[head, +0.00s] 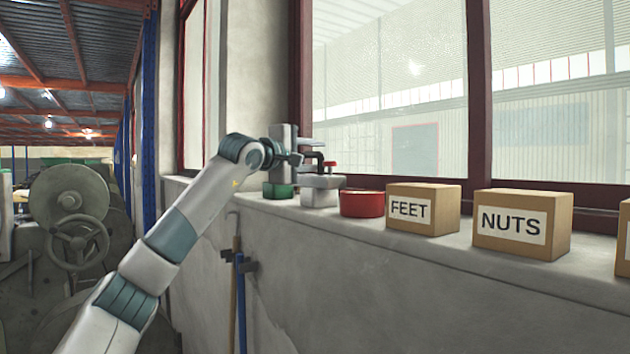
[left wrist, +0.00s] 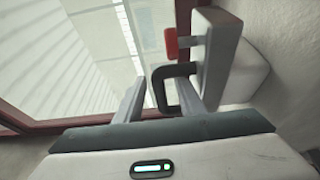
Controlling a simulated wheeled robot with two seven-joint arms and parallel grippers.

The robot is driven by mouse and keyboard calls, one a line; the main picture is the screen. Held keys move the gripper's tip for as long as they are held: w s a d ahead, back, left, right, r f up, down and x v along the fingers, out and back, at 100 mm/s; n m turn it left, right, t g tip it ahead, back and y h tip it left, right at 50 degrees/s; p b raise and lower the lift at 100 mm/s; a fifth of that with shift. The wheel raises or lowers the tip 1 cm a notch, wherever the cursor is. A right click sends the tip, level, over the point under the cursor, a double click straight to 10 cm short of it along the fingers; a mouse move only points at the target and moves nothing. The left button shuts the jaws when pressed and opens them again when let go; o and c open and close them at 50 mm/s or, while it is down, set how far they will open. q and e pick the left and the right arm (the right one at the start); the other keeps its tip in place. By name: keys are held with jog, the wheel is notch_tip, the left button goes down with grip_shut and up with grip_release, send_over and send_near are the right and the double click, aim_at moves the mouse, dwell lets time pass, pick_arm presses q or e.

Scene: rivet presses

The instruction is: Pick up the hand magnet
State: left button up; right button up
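The hand magnet (head: 321,191) is a pale grey block with a black loop handle and a red part on top. It stands on the window sill, left of the red tub. In the left wrist view, the magnet's grey body (left wrist: 220,55) is at the upper right, with its black handle (left wrist: 158,88) between my fingers as seen. My left gripper (head: 300,159) is at the height of the handle; its fingers (left wrist: 165,95) are apart. I cannot tell whether they touch the handle. My right gripper is in neither view.
On the sill (head: 400,243) are a green tub (head: 278,191) behind my left gripper, a red tub (head: 362,205), and cardboard boxes marked FEET (head: 436,210) and NUTS (head: 522,225). Window frames (head: 480,100) rise behind. A machine with a handwheel (head: 75,240) stands at left.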

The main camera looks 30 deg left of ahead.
pick_arm(q)
grip_shut()
dwell(1.3)
